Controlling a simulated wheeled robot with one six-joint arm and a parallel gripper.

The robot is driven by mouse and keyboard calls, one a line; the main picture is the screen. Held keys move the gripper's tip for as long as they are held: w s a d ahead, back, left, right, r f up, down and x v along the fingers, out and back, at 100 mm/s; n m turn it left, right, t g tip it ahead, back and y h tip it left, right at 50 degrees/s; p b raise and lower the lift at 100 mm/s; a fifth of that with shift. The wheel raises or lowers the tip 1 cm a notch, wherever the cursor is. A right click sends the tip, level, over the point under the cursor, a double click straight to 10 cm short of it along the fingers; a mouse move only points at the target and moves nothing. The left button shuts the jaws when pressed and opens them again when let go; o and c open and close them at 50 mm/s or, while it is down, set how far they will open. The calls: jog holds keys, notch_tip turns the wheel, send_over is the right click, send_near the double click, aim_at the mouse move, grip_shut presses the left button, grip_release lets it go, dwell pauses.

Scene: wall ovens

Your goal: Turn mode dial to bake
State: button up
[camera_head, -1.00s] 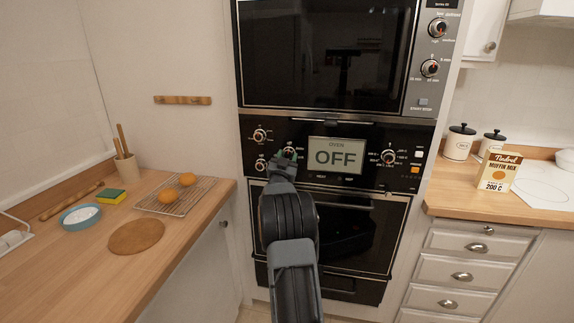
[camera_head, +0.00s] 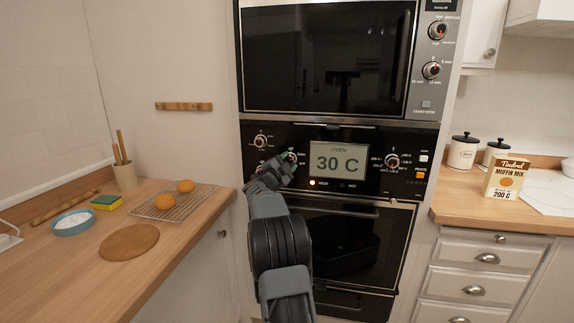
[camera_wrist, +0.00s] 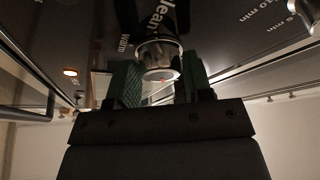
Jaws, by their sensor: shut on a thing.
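The mode dial (camera_head: 291,157) is a round silver knob on the black oven panel, left of the display. It shows better in the wrist view (camera_wrist: 159,58), with the printed word "clean" beside it. My gripper (camera_head: 285,163) is shut on the dial, with one green-padded finger on each side in the wrist view (camera_wrist: 159,82). The gripper hides part of the dial in the head view, and I cannot read which label it points to. The oven display (camera_head: 338,163) reads "30 C", and an orange lamp (camera_head: 312,183) is lit under it.
Another dial (camera_head: 260,142) sits left of my gripper, and a temperature dial (camera_head: 392,161) sits right of the display. The oven door handle (camera_head: 345,208) runs below. A muffin mix box (camera_head: 505,176) reading "200 C" stands on the right counter.

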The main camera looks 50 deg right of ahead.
jog(key=shift+m, duration=0.6)
jog(key=o, duration=0.9)
jog(key=b+v, duration=0.1)
jog(key=v, duration=1.2)
jog(key=shift+a, duration=0.4)
jog(key=shift+r, duration=0.1)
